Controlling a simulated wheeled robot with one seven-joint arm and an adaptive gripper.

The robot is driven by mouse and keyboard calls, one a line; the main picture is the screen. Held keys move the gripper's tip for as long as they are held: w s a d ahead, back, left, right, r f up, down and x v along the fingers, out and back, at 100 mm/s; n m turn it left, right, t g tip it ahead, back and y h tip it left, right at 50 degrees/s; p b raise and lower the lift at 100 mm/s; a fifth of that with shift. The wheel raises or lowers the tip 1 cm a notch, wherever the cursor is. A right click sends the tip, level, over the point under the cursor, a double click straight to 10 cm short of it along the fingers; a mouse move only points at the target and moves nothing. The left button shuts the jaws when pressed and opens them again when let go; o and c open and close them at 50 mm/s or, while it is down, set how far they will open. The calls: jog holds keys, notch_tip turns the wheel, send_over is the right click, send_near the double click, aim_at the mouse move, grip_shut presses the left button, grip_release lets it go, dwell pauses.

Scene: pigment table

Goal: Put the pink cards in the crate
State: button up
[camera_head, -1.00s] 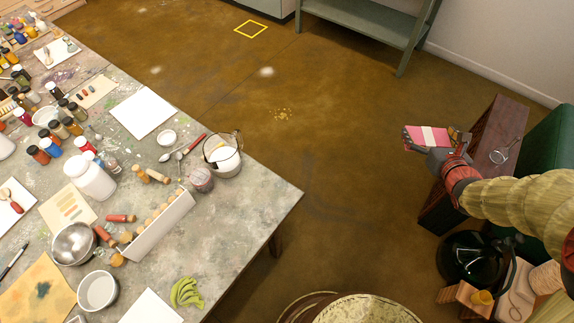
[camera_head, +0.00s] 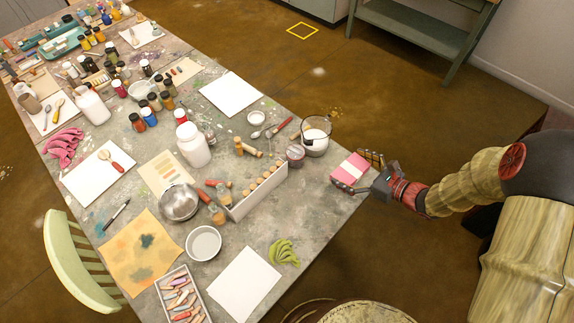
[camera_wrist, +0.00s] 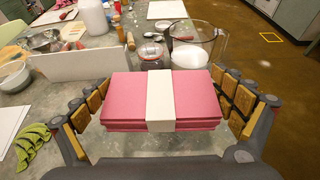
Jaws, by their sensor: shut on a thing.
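The pink cards (camera_head: 350,168) are a pink stack with a white band around the middle. They also show in the wrist view (camera_wrist: 122,102), level between the fingers. My gripper (camera_head: 368,170) is shut on the stack from both sides. It holds the stack by the table's right corner, near the glass jug; the height above the table is hard to tell. A long white open box (camera_head: 258,193) with cork-topped items in it stands left of the cards. I cannot tell whether this box is the crate; no other clear crate shows.
The glass jug (camera_head: 315,137) with white contents and a dark red jar (camera_head: 295,154) stand just beyond the cards. A steel bowl (camera_head: 180,202), a white bowl (camera_head: 203,242) and green cloth (camera_head: 284,252) lie further left. A white sheet (camera_head: 245,284) lies near the front edge.

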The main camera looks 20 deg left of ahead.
aim_at(300, 167)
jog(key=shift+g, duration=0.3)
jog(key=a+f+b, duration=0.1)
jog(key=a+f, duration=0.2)
jog(key=a, duration=0.1)
jog(key=w+a+f+b, duration=0.1)
jog(key=a+f, duration=0.2)
jog(key=a, duration=0.2)
jog(key=w+a+f+b, duration=0.1)
jog(key=a+f+b, duration=0.1)
jog(key=a+f, duration=0.1)
jog(key=shift+w+a+f, duration=0.15)
jog(key=shift+w+a, duration=0.1)
jog(key=shift+a, duration=0.4)
jog(key=shift+a+f, duration=0.15)
jog(key=shift+w+a+f+b, duration=0.15)
jog(key=shift+f+b, duration=0.35)
jog(key=shift+f, duration=0.4)
jog(key=shift+s+a+f+b, duration=0.15)
jog(key=shift+f+b, duration=0.3)
jog(key=shift+f, duration=0.4)
jog(key=shift+w+n, duration=0.1)
jog(key=shift+n, duration=0.2)
jog(key=shift+f, duration=0.2)
jog(key=o, duration=0.9)
jog(key=shift+o, duration=0.3)
